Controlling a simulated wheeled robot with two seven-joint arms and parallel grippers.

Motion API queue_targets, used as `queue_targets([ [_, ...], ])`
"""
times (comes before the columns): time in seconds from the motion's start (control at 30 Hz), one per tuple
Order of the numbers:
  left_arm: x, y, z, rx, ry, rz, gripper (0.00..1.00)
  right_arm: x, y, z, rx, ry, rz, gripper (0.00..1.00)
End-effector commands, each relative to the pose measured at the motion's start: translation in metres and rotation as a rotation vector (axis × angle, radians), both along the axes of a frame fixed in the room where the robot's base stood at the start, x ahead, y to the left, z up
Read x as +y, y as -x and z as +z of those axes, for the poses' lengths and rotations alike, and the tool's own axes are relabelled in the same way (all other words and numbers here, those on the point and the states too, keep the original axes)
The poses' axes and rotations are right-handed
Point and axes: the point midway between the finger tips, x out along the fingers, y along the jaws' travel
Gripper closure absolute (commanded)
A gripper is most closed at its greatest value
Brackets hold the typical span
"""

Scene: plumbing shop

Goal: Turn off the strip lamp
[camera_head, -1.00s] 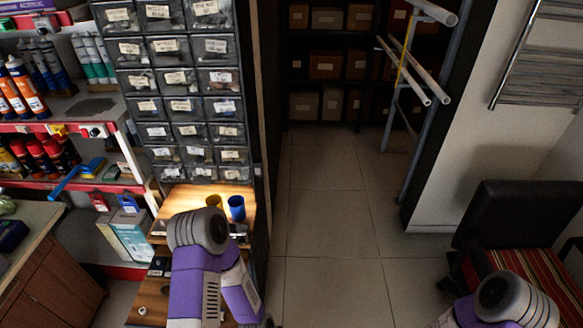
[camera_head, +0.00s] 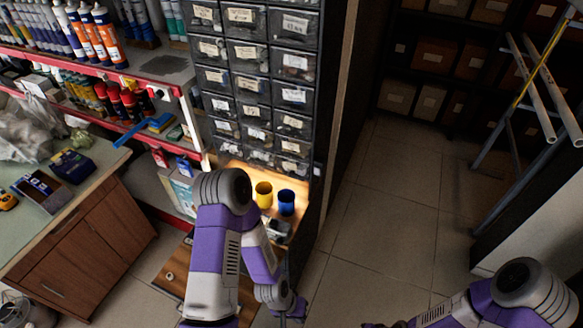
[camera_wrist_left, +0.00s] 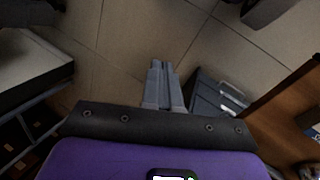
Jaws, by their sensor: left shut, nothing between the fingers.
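The strip lamp itself cannot be made out. A warm glow lights the wooden shelf (camera_head: 295,186) under the drawer cabinet (camera_head: 262,70). My left arm reaches up in front of this shelf and hides part of it. My left gripper (camera_head: 292,312) hangs low at the bottom of the head view, below the shelf and apart from it. In the left wrist view its fingers (camera_wrist_left: 162,80) are together and empty, above the tiled floor. My right arm shows at the lower right, but its gripper is out of view.
A yellow cup (camera_head: 263,195) and a blue cup (camera_head: 286,202) stand on the lit shelf. A wooden counter (camera_head: 85,240) is at the left, below shelves of tubes and cans. Tiled floor (camera_head: 385,200) lies open at the right. A pipe rack (camera_head: 540,90) stands at the far right.

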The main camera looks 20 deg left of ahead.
Motion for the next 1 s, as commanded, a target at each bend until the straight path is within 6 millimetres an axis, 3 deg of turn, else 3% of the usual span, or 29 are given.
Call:
queue_targets([
  [0.33,0.000,0.000,0.000,0.001,0.000,-0.001,1.00,0.000,0.001,0.000,0.001,0.001,-0.001,0.57],
  [0.43,-0.001,-0.001,0.000,-0.006,0.006,0.003,1.00,0.000,0.001,0.001,0.001,0.001,-0.001,0.46],
  [0.53,-0.007,-0.013,0.000,-0.050,0.041,0.037,1.00,0.000,0.001,0.005,0.001,0.001,-0.001,0.46],
  [0.67,-0.025,-0.057,0.007,-0.206,0.168,0.166,1.00,0.000,0.000,0.018,0.001,0.001,-0.001,0.46],
  [0.8,-0.034,-0.132,0.043,-0.464,0.391,0.432,1.00,0.000,0.000,0.035,0.000,0.000,-0.001,0.46],
  [0.87,-0.025,-0.163,0.067,-0.583,0.492,0.567,1.00,0.000,0.000,0.041,0.000,0.000,-0.001,0.46],
  [1.0,0.020,-0.216,0.124,-0.843,0.692,0.857,1.00,0.000,0.000,0.053,0.001,0.000,-0.001,0.46],
])
